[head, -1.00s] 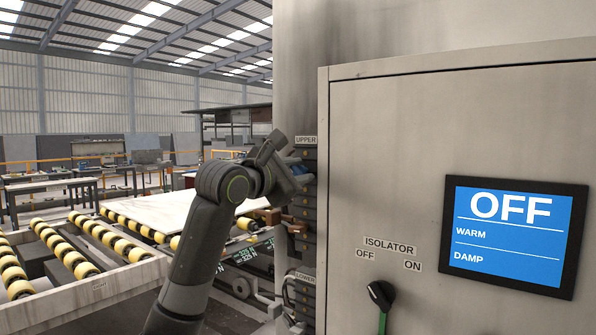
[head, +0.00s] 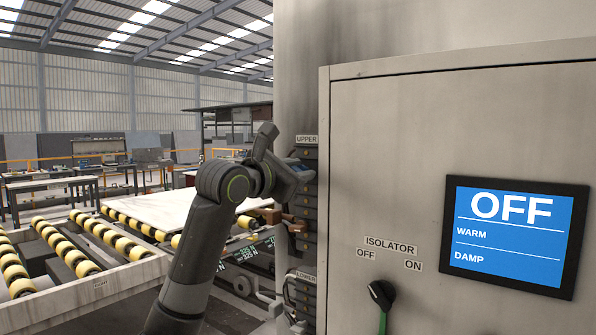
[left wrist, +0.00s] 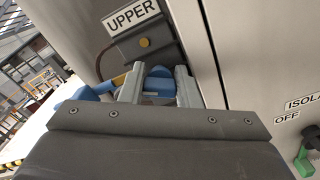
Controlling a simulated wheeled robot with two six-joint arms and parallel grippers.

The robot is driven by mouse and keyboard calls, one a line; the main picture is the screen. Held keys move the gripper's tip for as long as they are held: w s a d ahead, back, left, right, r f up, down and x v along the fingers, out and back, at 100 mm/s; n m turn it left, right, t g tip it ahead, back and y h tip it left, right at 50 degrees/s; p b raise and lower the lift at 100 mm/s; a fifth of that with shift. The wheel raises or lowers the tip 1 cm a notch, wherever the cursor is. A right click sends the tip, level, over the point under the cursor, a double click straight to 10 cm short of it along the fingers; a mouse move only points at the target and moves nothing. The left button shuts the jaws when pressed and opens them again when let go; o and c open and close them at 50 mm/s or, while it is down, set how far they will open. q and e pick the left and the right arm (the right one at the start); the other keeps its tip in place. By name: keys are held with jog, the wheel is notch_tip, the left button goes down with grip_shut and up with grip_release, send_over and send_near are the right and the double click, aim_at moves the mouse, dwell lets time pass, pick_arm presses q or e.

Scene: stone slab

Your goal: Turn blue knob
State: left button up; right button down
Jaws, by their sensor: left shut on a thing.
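The blue knob (left wrist: 158,82) is beneath the UPPER label (left wrist: 132,17) in the left wrist view, partly covered by my gripper's fingers. My left gripper (left wrist: 157,88) is shut on it, one grey finger on each side. More blue parts (left wrist: 88,93) and a yellow piece show left of the fingers. In the head view my left gripper (head: 302,174) is at the upper end of the dark column beside the cabinet, and the wrist largely hides the knob. My right gripper is not in view.
The grey cabinet (head: 400,140) stands close on the right, with a blue screen (head: 512,233) reading OFF, WARM and DAMP. A black isolator switch (head: 381,293) with a green handle is below. A roller conveyor (head: 80,250) and pale slab (head: 165,213) lie left.

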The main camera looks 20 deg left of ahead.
pick_arm(q)
jog(key=o, duration=0.7)
jog(key=shift+f, duration=0.1)
jog(key=shift+s, duration=0.1)
jog(key=b+v, duration=1.6)
jog(key=v, duration=0.1)
jog(key=shift+s+a, duration=0.1)
jog(key=shift+a, duration=0.05)
